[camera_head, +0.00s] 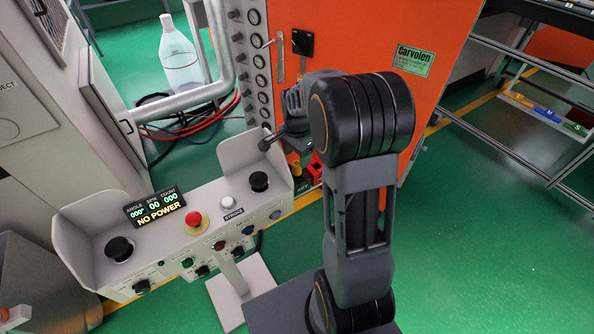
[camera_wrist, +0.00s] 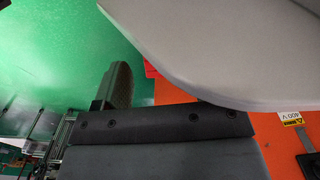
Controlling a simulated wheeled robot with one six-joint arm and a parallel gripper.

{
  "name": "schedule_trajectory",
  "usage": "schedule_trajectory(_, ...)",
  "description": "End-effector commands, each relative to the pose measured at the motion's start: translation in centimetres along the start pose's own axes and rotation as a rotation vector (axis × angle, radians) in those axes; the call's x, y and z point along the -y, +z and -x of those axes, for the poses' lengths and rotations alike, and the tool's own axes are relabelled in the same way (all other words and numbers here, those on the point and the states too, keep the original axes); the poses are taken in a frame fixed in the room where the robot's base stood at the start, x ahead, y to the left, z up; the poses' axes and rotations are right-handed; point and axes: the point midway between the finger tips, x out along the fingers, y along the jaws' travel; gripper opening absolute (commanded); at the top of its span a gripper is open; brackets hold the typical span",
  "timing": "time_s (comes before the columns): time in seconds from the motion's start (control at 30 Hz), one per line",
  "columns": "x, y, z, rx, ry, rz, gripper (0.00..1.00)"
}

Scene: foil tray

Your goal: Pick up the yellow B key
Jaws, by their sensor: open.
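A small yellow piece (camera_head: 295,167) shows low on the front of the orange cabinet, just below my gripper in the head view. It may be the yellow B key; I cannot read a letter on it. My gripper (camera_head: 293,128) is partly hidden behind my own arm, close to the cabinet and above the right end of the grey console. It is open, with nothing seen between its fingers. In the wrist view one dark finger (camera_wrist: 118,86) shows; a grey panel covers the upper right. No yellow key shows there.
A red piece (camera_head: 316,169) sits beside the yellow one. The grey console (camera_head: 215,215) has raised side wings; its right wing stands close to my gripper and shows large in the wrist view (camera_wrist: 230,40). The orange cabinet (camera_head: 370,45) rises behind. Green floor lies open at right.

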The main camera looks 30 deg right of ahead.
Motion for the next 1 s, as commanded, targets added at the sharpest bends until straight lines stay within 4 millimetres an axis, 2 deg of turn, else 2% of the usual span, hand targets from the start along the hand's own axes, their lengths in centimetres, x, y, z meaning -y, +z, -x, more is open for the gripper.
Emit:
schedule_trajectory(0.33, 0.2, -0.2, -4.3, 0.002, 0.003, 0.0, 0.65)
schedule_trajectory(0.67, 0.2, -0.2, -4.8, 0.001, 0.001, 0.001, 0.65)
schedule_trajectory(1.0, 0.2, -0.2, -4.8, 0.001, 0.001, 0.001, 0.35)
